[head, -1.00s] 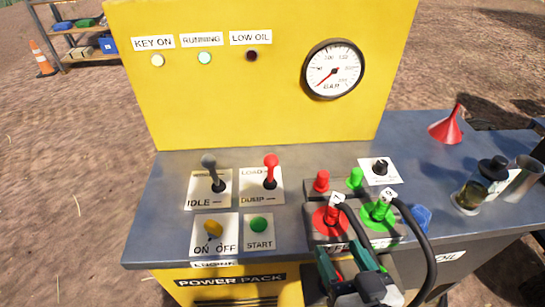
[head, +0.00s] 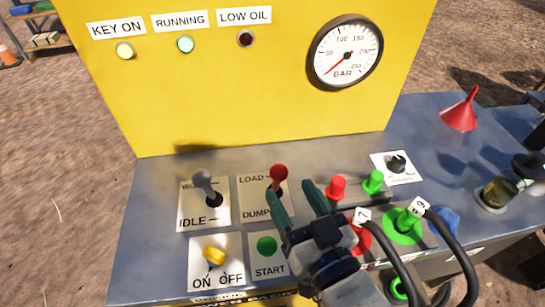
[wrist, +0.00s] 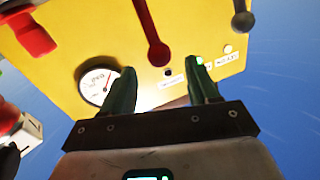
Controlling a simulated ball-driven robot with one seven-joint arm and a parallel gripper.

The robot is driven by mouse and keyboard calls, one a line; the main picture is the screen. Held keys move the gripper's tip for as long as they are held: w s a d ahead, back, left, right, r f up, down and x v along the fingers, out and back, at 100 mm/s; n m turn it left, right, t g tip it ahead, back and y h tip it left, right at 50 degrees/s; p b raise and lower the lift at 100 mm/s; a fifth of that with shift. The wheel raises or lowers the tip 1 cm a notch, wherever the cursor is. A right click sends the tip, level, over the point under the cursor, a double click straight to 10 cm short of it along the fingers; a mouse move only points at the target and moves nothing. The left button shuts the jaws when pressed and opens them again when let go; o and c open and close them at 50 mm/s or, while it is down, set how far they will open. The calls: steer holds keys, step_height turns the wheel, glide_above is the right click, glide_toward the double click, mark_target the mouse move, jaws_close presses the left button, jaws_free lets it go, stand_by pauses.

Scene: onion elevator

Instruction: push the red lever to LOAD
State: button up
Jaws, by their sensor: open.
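The red lever (head: 279,174) stands on a plate marked LOAD at the far side and DUMP at the near side. Its red knob is by the word LOAD. My gripper (head: 293,205) is open, with its green fingers just in front of the lever. In the wrist view the red lever (wrist: 152,32) hangs between and beyond the two fingertips of my gripper (wrist: 160,75). I cannot tell whether a finger touches it. The lever's base is partly hidden by my fingers in the head view.
A grey lever (head: 204,182) marked IDLE stands left. The yellow switch (head: 214,254) and green START button (head: 267,246) are nearer. Red (head: 337,187) and green (head: 373,182) knobs and hoses (head: 455,240) are right. The yellow panel (head: 240,90) rises behind.

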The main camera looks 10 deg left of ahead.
steer(key=x, duration=0.8)
steer(key=shift+w+a, duration=0.1)
steer(key=shift+w, duration=0.05)
jaws_close()
stand_by(0.3)
